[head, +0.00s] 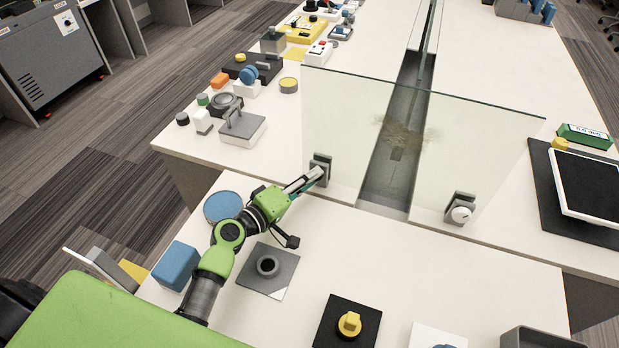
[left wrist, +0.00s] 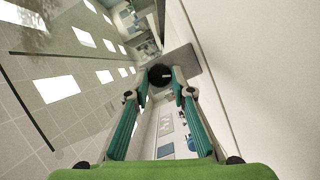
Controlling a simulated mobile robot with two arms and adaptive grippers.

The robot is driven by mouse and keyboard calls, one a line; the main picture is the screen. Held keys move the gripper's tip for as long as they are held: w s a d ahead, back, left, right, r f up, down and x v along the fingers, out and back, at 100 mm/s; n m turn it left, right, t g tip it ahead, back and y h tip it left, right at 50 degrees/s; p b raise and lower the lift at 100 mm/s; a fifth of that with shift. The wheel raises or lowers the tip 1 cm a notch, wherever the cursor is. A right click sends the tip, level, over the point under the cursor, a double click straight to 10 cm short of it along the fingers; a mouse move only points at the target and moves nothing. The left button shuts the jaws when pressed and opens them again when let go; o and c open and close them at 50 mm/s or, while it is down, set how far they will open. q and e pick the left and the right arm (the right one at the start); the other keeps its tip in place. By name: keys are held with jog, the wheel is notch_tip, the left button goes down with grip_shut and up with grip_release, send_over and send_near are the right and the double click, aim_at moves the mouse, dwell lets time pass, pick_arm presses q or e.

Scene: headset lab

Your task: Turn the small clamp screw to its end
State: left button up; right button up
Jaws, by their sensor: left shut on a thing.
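A glass panel (head: 400,130) stands upright across the table, held at its foot by two grey clamps. My left gripper (head: 312,178) is at the left clamp (head: 321,162). In the left wrist view, a small round black clamp screw (left wrist: 159,73) sits between the fingertips (left wrist: 160,88), in front of the grey clamp block (left wrist: 183,61). The fingers are shut on this screw; its turned angle cannot be read. In the head view the gripper hides the screw. The right clamp (head: 459,204) carries a white round knob (head: 461,214). My right gripper is not in view.
A grey plate with a dark round socket (head: 267,266), a blue disc (head: 223,206) and a blue block (head: 176,265) lie near my left arm. A yellow knob on a black plate (head: 349,325) stands in front. The white table between is clear.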

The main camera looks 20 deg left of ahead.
pick_arm(q)
jog(key=shift+r+m+p, duration=0.3)
jog(key=shift+m+p, duration=0.1)
jog(key=shift+p, duration=0.15)
jog(key=m+y+p, duration=0.1)
jog(key=m+p, duration=0.1)
jog(key=p, duration=0.2)
jog(key=m+g+y+p, duration=0.1)
jog(key=m+p, duration=0.1)
jog(key=p, duration=0.2)
jog(key=m+y+p, duration=0.2)
jog(key=p, duration=0.2)
jog(key=shift+d+r, duration=0.35)
jog(key=shift+d, duration=0.05)
jog(key=shift+d+f+m+y+p, duration=0.1)
jog(key=shift+m+y+p, duration=0.4)
jog(key=shift+m+p, duration=0.5)
jog(key=shift+f+m+y+p, duration=0.15)
jog(key=shift+m+y+p, duration=0.35)
jog(key=shift+p, duration=0.15)
jog(key=o, duration=1.1)
jog(key=shift+w+f, duration=0.15)
